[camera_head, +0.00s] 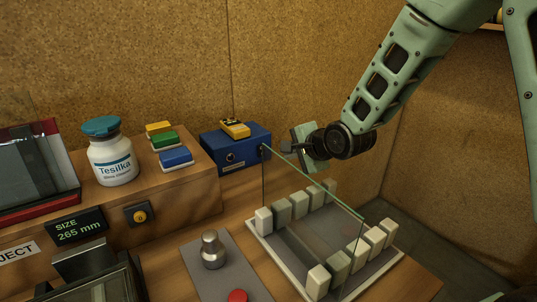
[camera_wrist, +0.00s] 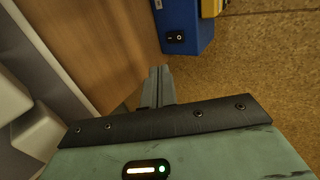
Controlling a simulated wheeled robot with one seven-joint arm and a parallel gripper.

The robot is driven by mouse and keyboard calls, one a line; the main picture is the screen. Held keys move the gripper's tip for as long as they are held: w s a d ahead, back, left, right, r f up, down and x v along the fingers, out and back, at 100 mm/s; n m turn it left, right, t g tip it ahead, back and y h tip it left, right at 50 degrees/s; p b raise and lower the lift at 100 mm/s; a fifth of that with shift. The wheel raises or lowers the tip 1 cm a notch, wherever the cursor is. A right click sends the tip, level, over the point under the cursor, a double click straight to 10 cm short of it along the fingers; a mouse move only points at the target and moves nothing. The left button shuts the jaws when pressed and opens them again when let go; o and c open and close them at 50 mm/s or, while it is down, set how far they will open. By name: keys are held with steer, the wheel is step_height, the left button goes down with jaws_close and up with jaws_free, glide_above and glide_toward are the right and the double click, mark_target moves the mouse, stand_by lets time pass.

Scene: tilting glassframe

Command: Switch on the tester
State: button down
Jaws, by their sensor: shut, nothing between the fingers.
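The tester appears to be the blue box (camera_head: 235,150) on the wooden bench against the back wall, with a yellow device (camera_head: 235,128) on top. In the wrist view the blue box (camera_wrist: 188,20) is at the top, and a black rocker switch (camera_wrist: 175,37) shows on its side face. That face is turned away in the head view. My gripper (camera_head: 284,148) is to the right of the box, beyond the glass pane's top edge. In the wrist view its fingers (camera_wrist: 160,72) are shut and empty, pointing towards the box with a gap below the switch.
A tilted glass pane (camera_head: 310,190) stands in a frame with several pale blocks (camera_head: 299,205), close to my gripper. A Tesilka jar (camera_head: 110,155) and coloured cases (camera_head: 165,140) stand left of the box. A metal knob (camera_head: 212,250) and red button (camera_head: 237,296) are in front.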

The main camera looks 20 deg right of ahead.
steer(key=p+x, duration=0.1)
steer(key=x, duration=0.8)
steer(key=shift+w+a+f, duration=0.1)
steer(key=shift+f, duration=0.05)
steer(key=shift+w+a+f+p, duration=0.1)
steer(key=shift+w+a, duration=0.1)
steer(key=shift+w, duration=0.45)
steer(key=shift+w+a+f+p, duration=0.1)
steer(key=shift+w+a+p, duration=0.1)
steer(key=shift+w, duration=0.5)
steer(key=shift+w+a+f+p, duration=0.1)
steer(key=shift+w+a, duration=0.1)
steer(key=shift+w, duration=0.45)
steer(key=shift+w+f+b, duration=0.1)
steer(key=shift+f+b, duration=0.2)
steer(key=shift+b, duration=0.55)
steer(key=shift+a+r+p, duration=0.1)
steer(key=shift+r+p, duration=0.2)
steer(key=shift+r, duration=0.1)
steer(key=shift+r+p, duration=0.55)
steer(key=shift+r, duration=0.2)
